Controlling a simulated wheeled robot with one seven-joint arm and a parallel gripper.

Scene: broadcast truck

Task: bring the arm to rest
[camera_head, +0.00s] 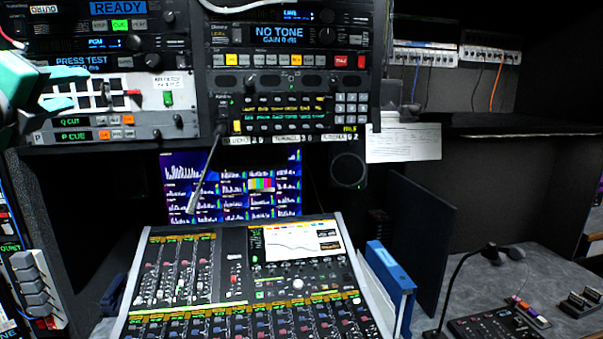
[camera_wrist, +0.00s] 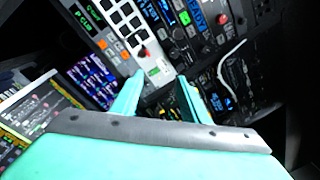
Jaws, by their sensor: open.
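My gripper (camera_wrist: 160,82) is open in the wrist view, its two teal fingers apart with nothing held between them. The fingers point at the rack equipment, near a light panel with rows of square keys (camera_wrist: 128,22). In the head view, my teal gripper (camera_head: 62,88) shows at the left edge, in front of the left rack and close to the same key panel (camera_head: 105,95). Whether a fingertip touches the panel cannot be told.
A mixing console (camera_head: 230,285) with a lit screen fills the lower middle. A gooseneck microphone (camera_head: 205,170) hangs before the monitor (camera_head: 230,187). A blue binder (camera_head: 392,280) stands right of the console. A desk microphone (camera_head: 468,255) stands on the right-hand counter.

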